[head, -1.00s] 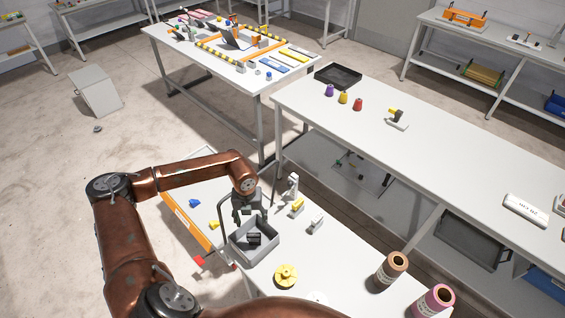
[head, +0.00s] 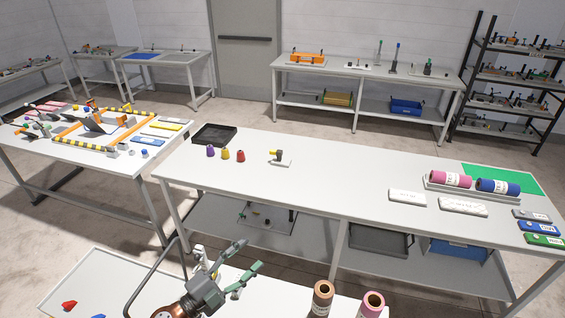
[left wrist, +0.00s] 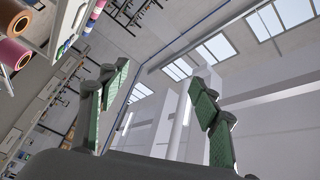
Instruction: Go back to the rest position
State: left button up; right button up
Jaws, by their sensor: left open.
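My left gripper (head: 250,256) is at the bottom of the head view, above the near white table. Its green-padded fingers are spread apart with nothing between them. In the left wrist view the two fingers (left wrist: 160,105) stand wide apart, and past them are the ceiling and bright windows, so the gripper points upward. My right gripper is in neither view.
The near white table (head: 80,275) holds a red piece (head: 69,305), a brown spool (head: 322,297) and a pink spool (head: 371,304) near the gripper. A long white table (head: 330,180) stands behind, with cones, a black tray (head: 213,135) and fabric rolls.

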pick_arm(q)
jog(key=w+a+f+n+t+y, duration=0.1)
jog(key=a+f+n+t+y, duration=0.15)
jog(key=a+n+y, duration=0.55)
jog(key=w+a+f+n+t+y, duration=0.25)
jog(key=a+n+y, duration=0.2)
jog(key=a, duration=0.45)
jog(key=s+a+f+n+g+y, duration=0.4)
jog(key=s+a+f+n+g, duration=0.4)
jog(key=f, duration=0.6)
jog(key=s+f+g+h, duration=0.1)
jog(key=s+f+g, duration=0.3)
jog(key=s+f, duration=0.5)
jog(key=s+f+g+h, duration=0.1)
jog(key=s+f+g, duration=0.3)
jog(key=s, duration=0.9)
notch_tip(320, 180, down, 34)
jog(key=s+b, duration=0.2)
jog(key=b, duration=0.2)
jog(key=s+f+g+b, duration=0.1)
jog(key=s+f+b, duration=0.2)
jog(key=s+f, duration=1.6)
jog(key=shift+d+f+g, duration=0.4)
jog(key=shift+d+f, duration=0.05)
jog(key=shift+f, duration=0.4)
